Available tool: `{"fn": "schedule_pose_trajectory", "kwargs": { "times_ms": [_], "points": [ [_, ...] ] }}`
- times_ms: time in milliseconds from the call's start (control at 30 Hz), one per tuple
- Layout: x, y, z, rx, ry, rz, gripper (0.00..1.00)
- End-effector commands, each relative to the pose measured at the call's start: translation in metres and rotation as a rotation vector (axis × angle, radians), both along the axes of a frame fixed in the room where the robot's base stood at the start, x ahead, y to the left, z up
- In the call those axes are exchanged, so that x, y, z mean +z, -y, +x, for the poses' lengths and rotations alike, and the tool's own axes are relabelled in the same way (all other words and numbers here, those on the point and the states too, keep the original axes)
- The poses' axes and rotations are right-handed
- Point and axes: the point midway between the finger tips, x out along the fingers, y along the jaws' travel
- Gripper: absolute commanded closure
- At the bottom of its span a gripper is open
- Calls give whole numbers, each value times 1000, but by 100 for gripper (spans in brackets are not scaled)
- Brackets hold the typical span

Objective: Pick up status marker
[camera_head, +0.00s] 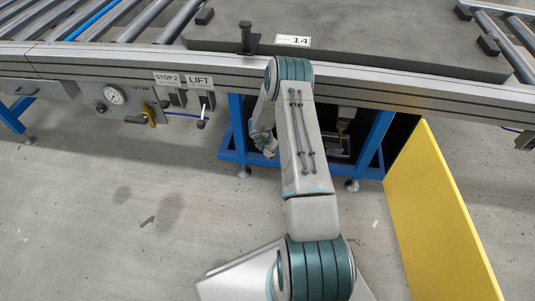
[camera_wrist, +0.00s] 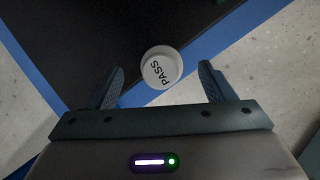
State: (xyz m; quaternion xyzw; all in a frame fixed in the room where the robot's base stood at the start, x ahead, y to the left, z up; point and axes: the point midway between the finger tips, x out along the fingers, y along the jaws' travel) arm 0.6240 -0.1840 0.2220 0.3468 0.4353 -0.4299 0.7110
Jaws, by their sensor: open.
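The status marker (camera_wrist: 161,67) is a white round piece with "PASS" printed on it. In the wrist view it lies ahead of my gripper, near the middle and between the lines of the two fingers. My gripper (camera_wrist: 162,88) is open and empty, with one finger on each side below the marker. The marker sits over the edge of a dark surface bordered by a blue strip (camera_wrist: 215,38); I cannot tell what it rests on. In the head view my arm reaches under the conveyor, and the marker and fingertips are hidden.
A conveyor with a steel rail (camera_head: 400,88) runs across the back, carrying a dark plate marked 14 (camera_head: 350,45). Blue legs (camera_head: 236,125) stand below it. A yellow panel (camera_head: 435,220) stands to the right. A gauge (camera_head: 114,95) and LIFT lever (camera_head: 206,105) are at left.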

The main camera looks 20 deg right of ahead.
Motion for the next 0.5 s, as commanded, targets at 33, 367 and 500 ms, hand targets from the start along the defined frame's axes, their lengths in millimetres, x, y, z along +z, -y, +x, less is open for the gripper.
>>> {"fn": "schedule_pose_trajectory", "kwargs": {
  "times_ms": [33, 367, 500],
  "points": [
    [-9, 2, 1, -1, -1, 1, 24],
    [-45, 13, 11, 1, -1, 1, 24],
    [-44, 13, 11, 2, -1, 0, 24]
  ]
}}
